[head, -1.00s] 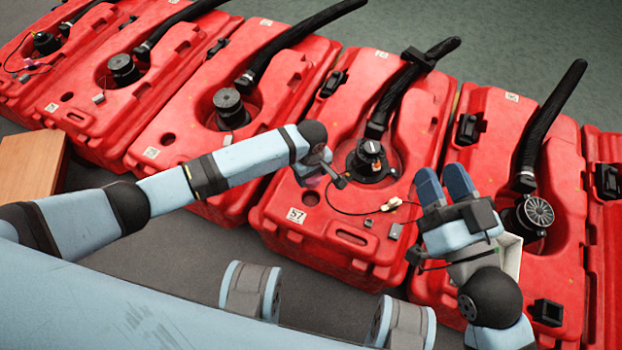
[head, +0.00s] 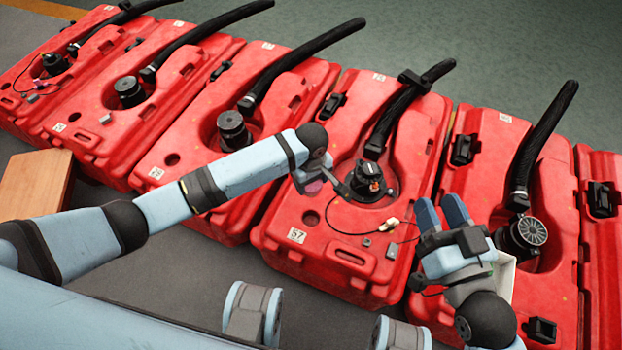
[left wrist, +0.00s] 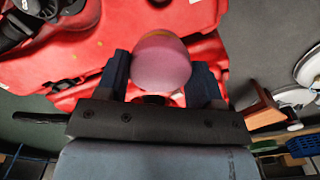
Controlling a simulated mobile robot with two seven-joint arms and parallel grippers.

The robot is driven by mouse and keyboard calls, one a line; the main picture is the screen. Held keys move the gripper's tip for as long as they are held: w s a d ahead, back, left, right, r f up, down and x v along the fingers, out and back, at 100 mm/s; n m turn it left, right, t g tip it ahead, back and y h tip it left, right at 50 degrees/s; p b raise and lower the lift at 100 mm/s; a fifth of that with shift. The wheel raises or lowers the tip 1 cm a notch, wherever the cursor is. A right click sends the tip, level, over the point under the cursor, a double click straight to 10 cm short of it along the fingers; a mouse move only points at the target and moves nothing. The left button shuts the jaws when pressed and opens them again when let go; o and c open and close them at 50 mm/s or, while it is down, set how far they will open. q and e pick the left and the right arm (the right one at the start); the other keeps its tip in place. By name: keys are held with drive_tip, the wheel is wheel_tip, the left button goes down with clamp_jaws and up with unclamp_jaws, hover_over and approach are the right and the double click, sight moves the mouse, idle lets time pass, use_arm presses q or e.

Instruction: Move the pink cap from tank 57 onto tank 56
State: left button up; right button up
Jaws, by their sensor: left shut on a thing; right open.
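My left gripper (head: 318,184) is shut on the pink cap (left wrist: 162,62), which sits between its two dark fingers in the left wrist view. In the head view only a little pink (head: 313,187) shows beside that gripper. The gripper is above the left part of red tank 57 (head: 300,262), whose number plate faces me. This tank's black neck fitting (head: 370,180) with orange marks is just right of the gripper. I cannot read the number 56 on any tank. My right gripper (head: 441,208) is open and empty, over the gap right of tank 57.
Similar red tanks stand in a row, with black-capped necks (head: 232,130) and black hoses (head: 310,62). The tank on the right has a finned black cap (head: 524,234). A thin cord with a light connector (head: 392,222) lies on tank 57. A wooden box (head: 35,183) is at left.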

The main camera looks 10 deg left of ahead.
use_arm(q)
drive_tip(key=shift+r+p, duration=0.75)
drive_tip(key=shift+p, duration=0.4)
use_arm(e)
drive_tip(key=shift+r, duration=1.25)
drive_tip(key=shift+f, duration=0.15)
use_arm(q)
drive_tip(key=shift+r+p, duration=1.35)
drive_tip(key=shift+p, duration=0.5)
wheel_tip(320, 180, up, 2)
drive_tip(key=p, duration=0.3)
drive_tip(key=shift+r, duration=0.1)
use_arm(e)
drive_tip(key=s+d+f+g+h, duration=0.2)
drive_tip(key=d+f+g, duration=0.3)
drive_tip(key=f, duration=0.6)
drive_tip(key=shift+s+f+h, duration=0.25)
drive_tip(key=shift+s+h, duration=0.15)
drive_tip(key=shift+h, duration=0.5)
